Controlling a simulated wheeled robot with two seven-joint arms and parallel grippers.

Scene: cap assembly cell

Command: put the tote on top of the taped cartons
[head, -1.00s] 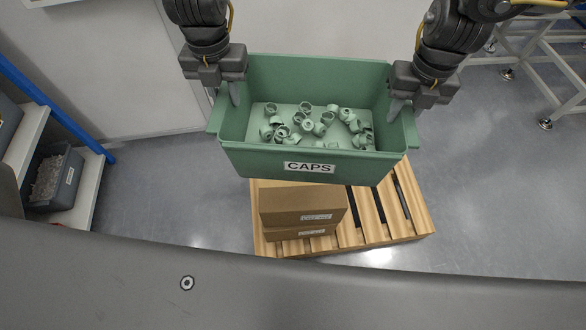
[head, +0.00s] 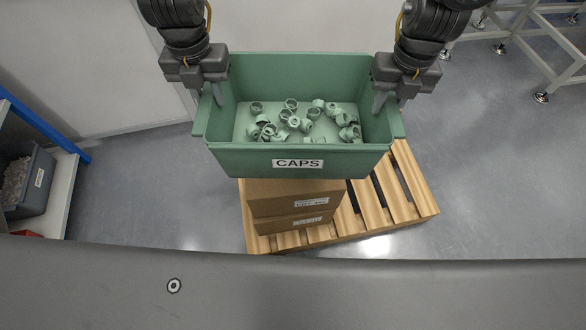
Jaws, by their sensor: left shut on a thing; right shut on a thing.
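The green tote (head: 230,160) carries a CAPS label and holds several loose green caps (head: 300,120). My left gripper (head: 217,98) is shut on its left end wall and my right gripper (head: 379,102) is shut on its right end wall. The tote looks level and hangs between both hands. The taped cartons (head: 290,207) are two brown boxes stacked on a wooden pallet (head: 400,200). In the head view the tote overlaps the cartons' top and hides much of it. I cannot tell the height gap between tote and cartons.
The right part of the pallet is bare slats. At the left a shelf (head: 62,190) with a blue post holds a grey bin (head: 35,185). A white metal frame (head: 530,45) stands at the upper right. The grey floor around the pallet is clear.

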